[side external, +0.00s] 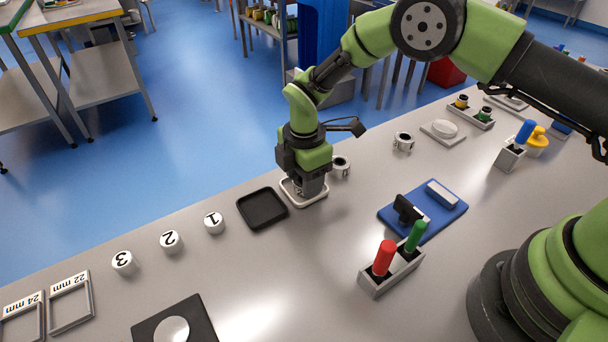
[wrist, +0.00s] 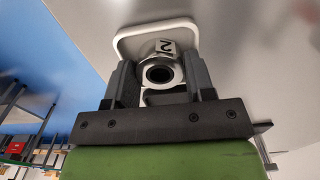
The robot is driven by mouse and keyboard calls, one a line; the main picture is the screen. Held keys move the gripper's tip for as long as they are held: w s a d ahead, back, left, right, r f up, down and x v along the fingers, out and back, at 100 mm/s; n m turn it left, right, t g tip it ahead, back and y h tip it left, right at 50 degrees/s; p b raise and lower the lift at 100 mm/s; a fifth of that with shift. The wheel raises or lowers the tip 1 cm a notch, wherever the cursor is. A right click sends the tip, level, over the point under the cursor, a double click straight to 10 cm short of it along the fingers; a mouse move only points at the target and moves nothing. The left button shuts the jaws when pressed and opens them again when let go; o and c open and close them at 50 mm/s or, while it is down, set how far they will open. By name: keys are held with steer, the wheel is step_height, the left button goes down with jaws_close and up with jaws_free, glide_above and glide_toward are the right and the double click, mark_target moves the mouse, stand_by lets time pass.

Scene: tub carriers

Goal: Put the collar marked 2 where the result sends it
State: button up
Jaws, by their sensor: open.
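My gripper (side external: 307,188) is low over a white-rimmed tray (side external: 289,191) near the far edge of the bench. In the wrist view, a metal collar with a label reading 2 (wrist: 158,60) sits on the white tray (wrist: 122,40), between the fingers of my gripper (wrist: 160,70). The fingers stand apart on either side of it, and I see no clear grip. In the side view this collar is hidden by my gripper. Other collars stand behind my gripper (side external: 341,165) and farther right (side external: 403,142).
A black tray (side external: 262,208) lies left of the white one. White discs numbered 1 (side external: 214,222), 2 (side external: 171,241) and 3 (side external: 124,262) stand farther left, before frames labelled 22 mm (side external: 88,295) and 24 mm (side external: 41,315).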

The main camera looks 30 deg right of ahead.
step_height(320, 180, up, 12)
steer(key=shift+r, duration=0.2)
steer(key=s+d+r+m+t+y, duration=0.1)
steer(key=s+d+r+m+t, duration=0.15)
steer(key=s+r+m, duration=0.4)
steer(key=s+d+r+m+t+y, duration=0.1)
steer(key=d+r+m, duration=0.25)
steer(key=r, duration=0.55)
steer(key=s+d+m+t, duration=0.1)
steer(key=s+m, duration=0.3)
steer(key=s, duration=0.1)
steer(key=s+d+r+m+t, duration=0.1)
steer(key=s+d+m, duration=0.1)
steer(key=s+m, duration=0.2)
steer(key=s+d+r+m+t, duration=0.1)
steer(key=s+m, duration=0.3)
steer(key=s, duration=0.3)
steer(key=shift+s+d+t, duration=0.15)
steer(key=shift+s+t, duration=0.2)
